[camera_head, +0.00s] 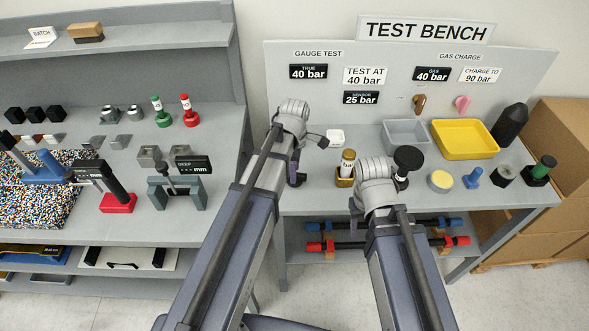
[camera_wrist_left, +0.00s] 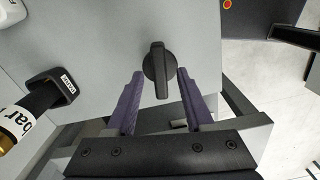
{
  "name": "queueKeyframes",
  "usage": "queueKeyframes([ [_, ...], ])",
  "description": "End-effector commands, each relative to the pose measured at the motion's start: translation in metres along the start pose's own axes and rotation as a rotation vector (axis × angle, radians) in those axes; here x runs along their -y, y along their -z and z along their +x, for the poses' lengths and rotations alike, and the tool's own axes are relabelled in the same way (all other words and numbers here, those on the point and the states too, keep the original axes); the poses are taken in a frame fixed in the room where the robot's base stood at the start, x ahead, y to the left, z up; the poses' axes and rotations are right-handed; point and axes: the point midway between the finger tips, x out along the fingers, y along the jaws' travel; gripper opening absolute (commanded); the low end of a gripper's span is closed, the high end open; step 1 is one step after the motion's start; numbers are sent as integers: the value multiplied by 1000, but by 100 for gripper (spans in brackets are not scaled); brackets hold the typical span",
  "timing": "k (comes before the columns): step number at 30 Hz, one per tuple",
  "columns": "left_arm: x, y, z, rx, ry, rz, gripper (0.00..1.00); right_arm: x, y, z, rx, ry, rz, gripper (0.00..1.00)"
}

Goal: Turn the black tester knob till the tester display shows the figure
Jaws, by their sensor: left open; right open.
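The black knob (camera_wrist_left: 158,70) has a raised bar grip and sits on a grey surface in the left wrist view. My left gripper (camera_wrist_left: 160,80) is open, with one purple finger on each side of the knob's near end and visible gaps to it. In the head view my left gripper (camera_head: 295,172) is at the bench's left front; I cannot make out the knob there. The gauge test signs read TRUE 40 bar (camera_head: 308,72), SENSOR 25 bar (camera_head: 361,98) and TEST AT 40 bar (camera_head: 365,75). My right gripper (camera_head: 356,218) is open near the bench front, largely hidden by its wrist.
A brass piece with a white label (camera_head: 346,165) stands between my wrists. A black round-topped item (camera_head: 408,158) is close beside my right wrist. A grey tray (camera_head: 407,146) and yellow tray (camera_head: 466,154) are further right. In the left wrist view, a labelled black holder (camera_wrist_left: 62,82) lies left of the knob.

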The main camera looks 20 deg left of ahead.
Motion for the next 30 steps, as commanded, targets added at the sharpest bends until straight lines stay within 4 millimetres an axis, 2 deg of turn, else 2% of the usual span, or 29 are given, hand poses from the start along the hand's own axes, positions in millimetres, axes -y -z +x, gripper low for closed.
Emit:
queueKeyframes([
  [1, 0, 0, -9, 0, 0, 0, 52, -1, 0, -9, 0, 0, 0, 50],
  [15, 0, 0, -67, 0, 0, 0, 52, -6, -4, -66, 0, 0, -2, 50],
  [30, 0, 0, -70, 0, 0, 0, 52, -7, -4, -70, 0, 0, -2, 50],
])
